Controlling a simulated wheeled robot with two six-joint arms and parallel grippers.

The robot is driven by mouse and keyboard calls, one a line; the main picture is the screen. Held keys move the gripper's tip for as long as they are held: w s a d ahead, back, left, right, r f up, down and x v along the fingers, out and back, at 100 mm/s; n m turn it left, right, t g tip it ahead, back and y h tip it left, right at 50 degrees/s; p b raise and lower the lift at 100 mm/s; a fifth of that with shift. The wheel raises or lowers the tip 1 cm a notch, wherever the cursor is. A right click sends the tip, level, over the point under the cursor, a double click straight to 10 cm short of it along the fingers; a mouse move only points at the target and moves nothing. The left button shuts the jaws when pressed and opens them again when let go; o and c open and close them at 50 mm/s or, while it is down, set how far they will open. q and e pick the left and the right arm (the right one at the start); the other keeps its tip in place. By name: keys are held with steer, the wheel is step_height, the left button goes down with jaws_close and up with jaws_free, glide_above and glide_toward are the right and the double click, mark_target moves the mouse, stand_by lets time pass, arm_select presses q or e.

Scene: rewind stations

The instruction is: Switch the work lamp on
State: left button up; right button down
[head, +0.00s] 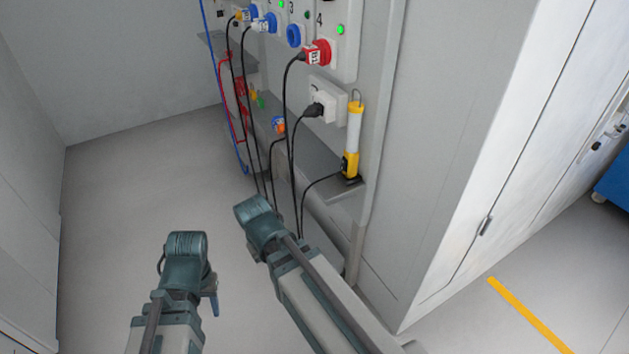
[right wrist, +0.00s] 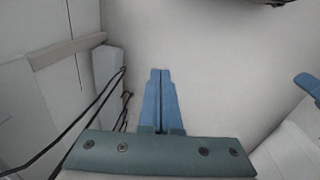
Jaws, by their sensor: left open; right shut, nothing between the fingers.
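The work lamp (head: 353,140) is a yellow and white stick with a hook on top. It stands upright on a grey ledge (head: 338,198) against the panel in the head view. Its white part does not look clearly lit. A black plug (head: 314,110) sits in a grey socket box (head: 328,97) beside it. My left gripper (head: 213,304) is low at the left, well away from the lamp; only part of a blue finger shows. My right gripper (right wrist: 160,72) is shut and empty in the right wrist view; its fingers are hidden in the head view.
Numbered sockets with a red plug (head: 318,52) and blue plugs (head: 266,22) line the panel. Black cables (head: 288,130) hang in front of the ledge. A grey cabinet (head: 470,130) stands at the right. The floor (head: 130,200) at the left is clear.

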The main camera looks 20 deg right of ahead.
mark_target(342, 169)
steer(key=w+d+r+h+b, duration=0.1)
steer(key=w+d+h+b, duration=0.2)
steer(key=w+d+h, duration=0.55)
step_height(342, 169, up, 14)
steer(key=w+t+h, duration=0.1)
steer(key=w+h, duration=0.1)
steer(key=h, duration=0.4)
steer(key=shift+w+r+m+h, duration=0.25)
steer(key=shift+w+m+h, duration=0.1)
steer(key=shift+w+m, duration=0.05)
steer(key=d, duration=0.4)
steer(key=d+f+b, duration=0.1)
steer(key=d, duration=0.4)
steer(key=w+d, duration=0.1)
steer(key=d, duration=0.4)
steer(key=shift+w+f+b, duration=0.1)
steer(key=shift+f+b, duration=0.2)
steer(key=shift+f, duration=0.05)
